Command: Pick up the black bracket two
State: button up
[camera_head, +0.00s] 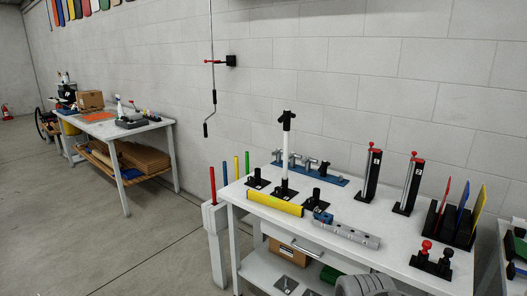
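Several small black brackets with square base plates stand on the white table in the head view. One (257,178) is at the table's left, and another (316,200) is nearer the middle. A third base between them carries a tall white post with a black top (287,150). Two taller black uprights with red tops also stand there, one (372,176) behind the other (408,186), with small pale marks too small to read. I cannot tell which piece is bracket two.
The white table (390,228) also holds a yellow bar (275,204), a grey metal rail (345,234), a blue rack (325,176), a black holder with coloured plates (450,226) and red-black knobs (430,262). A second workbench (95,126) stands at the left. The floor between is clear.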

aim_at(285, 117)
jog(key=u, duration=0.55)
jog(key=i, duration=2.3)
jog(key=u, duration=0.6)
